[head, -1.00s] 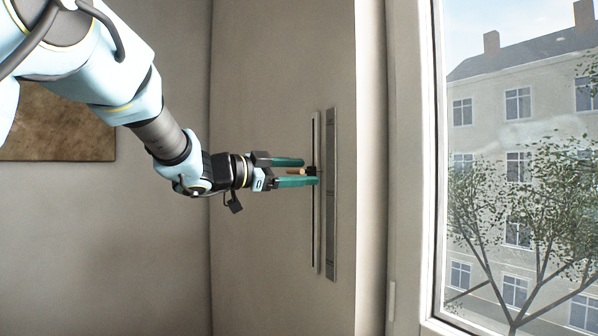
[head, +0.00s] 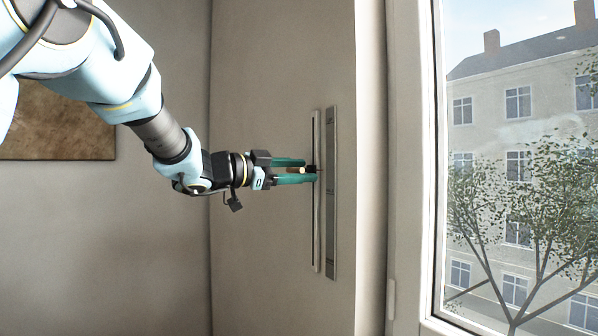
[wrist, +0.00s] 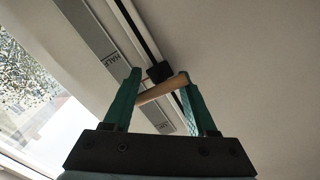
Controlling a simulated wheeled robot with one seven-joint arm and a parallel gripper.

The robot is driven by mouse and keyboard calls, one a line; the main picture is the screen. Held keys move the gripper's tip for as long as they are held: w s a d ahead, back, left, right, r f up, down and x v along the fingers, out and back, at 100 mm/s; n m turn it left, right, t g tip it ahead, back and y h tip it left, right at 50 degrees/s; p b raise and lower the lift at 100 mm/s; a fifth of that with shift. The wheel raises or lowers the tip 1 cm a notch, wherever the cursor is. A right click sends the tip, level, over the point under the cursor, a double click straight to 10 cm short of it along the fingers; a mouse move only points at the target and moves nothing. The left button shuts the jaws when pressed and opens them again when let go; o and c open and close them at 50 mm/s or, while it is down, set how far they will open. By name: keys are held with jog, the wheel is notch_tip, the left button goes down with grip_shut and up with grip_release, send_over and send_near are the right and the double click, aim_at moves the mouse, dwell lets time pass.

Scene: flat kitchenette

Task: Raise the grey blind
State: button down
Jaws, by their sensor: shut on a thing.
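No grey blind shows in either view; the window pane (head: 520,150) that shows is uncovered. A black slider (head: 312,169) sits on a vertical rail (head: 316,235) on the wall left of the window, a little above the rail's middle. A wooden crossbar handle (wrist: 162,88) is fixed to the slider, which also shows in the wrist view (wrist: 160,71). My gripper (head: 310,170) is shut on this handle, with a green finger at each end of it. The fingers partly hide the handle in the head view.
A grey marked plate (head: 331,240) runs beside the rail; in the wrist view it (wrist: 88,30) carries lettering that seems to read HALF. The window frame (head: 405,200) is to the right. A brown picture (head: 60,125) hangs on the left wall. The rail looks clear above and below the slider.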

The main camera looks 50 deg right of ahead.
aim_at(313, 123)
notch_tip(313, 123, up, 11)
jog(key=p, duration=0.7)
jog(key=shift+f, duration=0.2)
jog(key=shift+c, duration=2.2)
grip_release()
jog(key=shift+r, duration=0.1)
jog(key=b+v, duration=0.4)
jog(key=v, duration=0.7)
jog(key=shift+f, duration=0.2)
jog(key=shift+w+d, duration=0.1)
jog(key=shift+d, duration=0.05)
